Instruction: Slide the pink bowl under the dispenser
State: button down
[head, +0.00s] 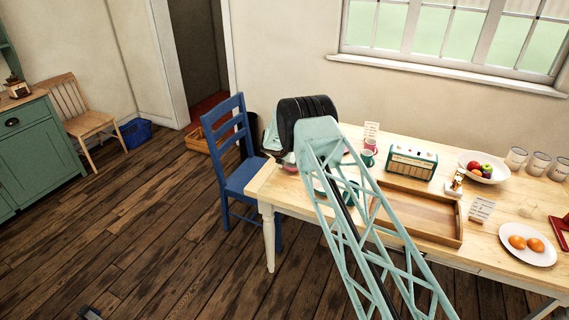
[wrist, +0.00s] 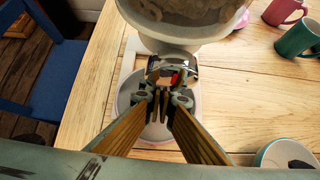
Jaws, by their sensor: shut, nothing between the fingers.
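In the wrist view, the dispenser's clear, rounded container (wrist: 180,22) with tan contents fills the top middle. A pale bowl with a pink outer edge, which I take for the pink bowl (wrist: 129,99), is below and in front of it, around and behind my fingers. My gripper (wrist: 163,105) is shut and empty, its fingertips over the bowl's middle; I cannot tell whether they touch it. The fingers hide much of the bowl and the dispenser's foot. In the head view, my arm hides most of this; a pinkish edge (head: 288,159) shows left of it.
A pink mug (wrist: 283,12) and a green mug (wrist: 299,38) stand right of the dispenser. Another bowl (wrist: 290,154) with dark contents is at lower right. A blue chair (head: 238,150) stands by the table's left end. A wooden tray (head: 430,222) and radio (head: 411,162) are right.

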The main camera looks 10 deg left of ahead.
jog(key=shift+w+d, duration=0.1)
jog(key=shift+w, duration=0.15)
jog(key=shift+s, duration=0.15)
dwell(0.3)
jog(key=shift+s+a+f+b, duration=0.1)
jog(key=shift+s+a+b, duration=0.2)
jog(key=shift+s+b, duration=0.5)
jog(key=shift+s+a+b, duration=0.25)
jog(key=shift+s+b, duration=0.35)
jog(key=shift+s, duration=0.25)
jog(key=v, duration=1)
jog(key=shift+s+a, duration=0.1)
jog(key=shift+s, duration=0.05)
